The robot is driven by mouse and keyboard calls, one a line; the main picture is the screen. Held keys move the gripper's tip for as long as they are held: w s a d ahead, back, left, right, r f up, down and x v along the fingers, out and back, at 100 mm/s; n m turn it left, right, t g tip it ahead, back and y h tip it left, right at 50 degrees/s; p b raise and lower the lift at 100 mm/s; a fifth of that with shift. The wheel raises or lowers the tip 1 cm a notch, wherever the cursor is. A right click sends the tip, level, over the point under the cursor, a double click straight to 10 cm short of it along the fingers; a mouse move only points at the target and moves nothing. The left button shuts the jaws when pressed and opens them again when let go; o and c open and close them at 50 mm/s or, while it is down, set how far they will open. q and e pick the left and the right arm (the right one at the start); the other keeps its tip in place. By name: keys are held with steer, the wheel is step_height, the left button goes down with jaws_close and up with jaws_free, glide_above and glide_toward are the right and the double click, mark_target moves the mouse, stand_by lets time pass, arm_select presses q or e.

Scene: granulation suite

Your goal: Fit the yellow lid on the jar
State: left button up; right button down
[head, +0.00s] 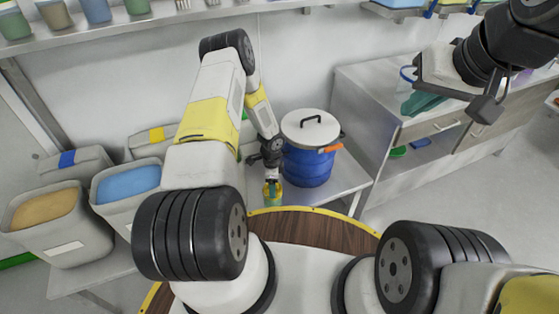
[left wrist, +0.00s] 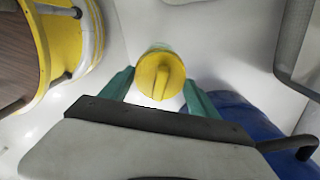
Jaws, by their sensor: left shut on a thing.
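The yellow lid (left wrist: 161,76) has a raised grip ridge across its top and sits between the fingertips of my left gripper (left wrist: 159,80). In the head view, my left gripper (head: 271,178) points down, shut on the lid, over the metal table. The jar (head: 271,196) is small and greenish-yellow there, directly below the fingers. In the left wrist view only a pale green edge of the jar (left wrist: 160,46) shows behind the lid. I cannot tell whether the lid is seated on it. My right gripper (head: 455,92) is open and empty, raised at the upper right.
A blue drum (head: 308,168) with a white handled lid stands close to the right of my left gripper. Bins with orange (head: 45,208) and blue (head: 130,182) contents stand at the left. A grey cabinet (head: 385,110) stands at the right. Some table (head: 345,180) is bare beside the drum.

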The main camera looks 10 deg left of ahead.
arm_select(q)
steer(key=shift+a+f, duration=0.15)
steer(key=shift+f, duration=0.15)
steer(key=o, duration=1.4)
steer(key=shift+s, duration=0.1)
steer(key=shift+r, duration=3.95)
